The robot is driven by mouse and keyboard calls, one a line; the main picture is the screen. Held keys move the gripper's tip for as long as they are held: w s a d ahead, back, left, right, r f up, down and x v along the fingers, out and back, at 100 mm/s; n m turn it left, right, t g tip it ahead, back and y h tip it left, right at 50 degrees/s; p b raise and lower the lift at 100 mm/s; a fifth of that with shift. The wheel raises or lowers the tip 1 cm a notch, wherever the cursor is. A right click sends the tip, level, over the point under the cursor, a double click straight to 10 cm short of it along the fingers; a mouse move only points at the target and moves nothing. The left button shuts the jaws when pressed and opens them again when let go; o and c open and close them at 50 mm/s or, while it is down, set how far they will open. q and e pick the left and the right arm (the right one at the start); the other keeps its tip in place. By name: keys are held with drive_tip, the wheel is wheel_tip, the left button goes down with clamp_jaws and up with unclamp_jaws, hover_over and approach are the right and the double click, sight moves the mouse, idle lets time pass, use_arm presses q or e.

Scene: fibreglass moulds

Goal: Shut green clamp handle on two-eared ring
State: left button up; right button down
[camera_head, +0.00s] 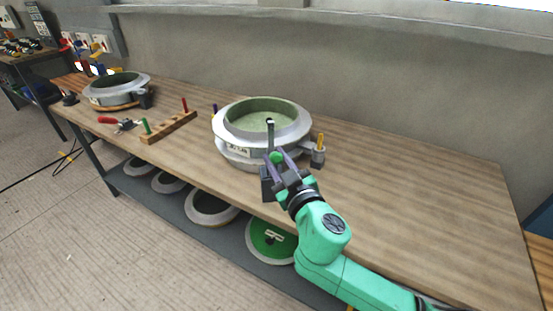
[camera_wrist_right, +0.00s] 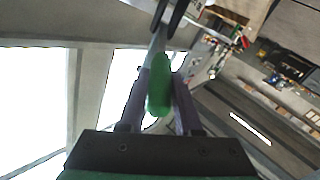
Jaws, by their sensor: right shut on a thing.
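The two-eared ring (camera_head: 228,133) is a pale grey mould ring with a green inside, standing on the wooden table. The green clamp handle (camera_head: 277,157) is at the ring's near side, and it shows large in the right wrist view (camera_wrist_right: 159,85). My right gripper (camera_head: 276,155) has its two purple fingers on either side of this handle and is shut on it. A dark metal bar (camera_head: 270,133) rises upright above the gripper in front of the ring. The gripper and arm hide part of the clamp and the near ear. My left gripper is not in view.
A clamp with a yellow handle (camera_head: 321,140) stands at the ring's right side. A wooden rack (camera_head: 170,128) with upright coloured handles, a red-handled clamp (camera_head: 108,120) and another ring mould (camera_head: 113,98) lie to the left. The table's right part (camera_head: 430,190) is clear.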

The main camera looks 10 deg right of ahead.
idle(0.8)
drive_tip(key=r+p, duration=0.1)
drive_tip(key=p, duration=0.2)
drive_tip(key=r+g+p, duration=0.1)
drive_tip(key=p, duration=0.2)
drive_tip(key=shift+w+r, duration=0.15)
drive_tip(key=shift+w, duration=0.1)
drive_tip(key=w+g+p, duration=0.1)
drive_tip(key=g+p, duration=0.1)
drive_tip(key=p, duration=0.5)
drive_tip(key=w+r+m+g+p, duration=0.1)
drive_tip(key=g+p, duration=0.1)
drive_tip(key=p, duration=0.5)
drive_tip(key=shift+w+r+h+p, duration=0.2)
drive_tip(key=shift+r+h+p, duration=0.1)
drive_tip(key=shift+h, duration=0.1)
drive_tip(key=shift+f, duration=0.25)
drive_tip(key=shift+f+g, duration=0.2)
drive_tip(key=shift+g, duration=0.1)
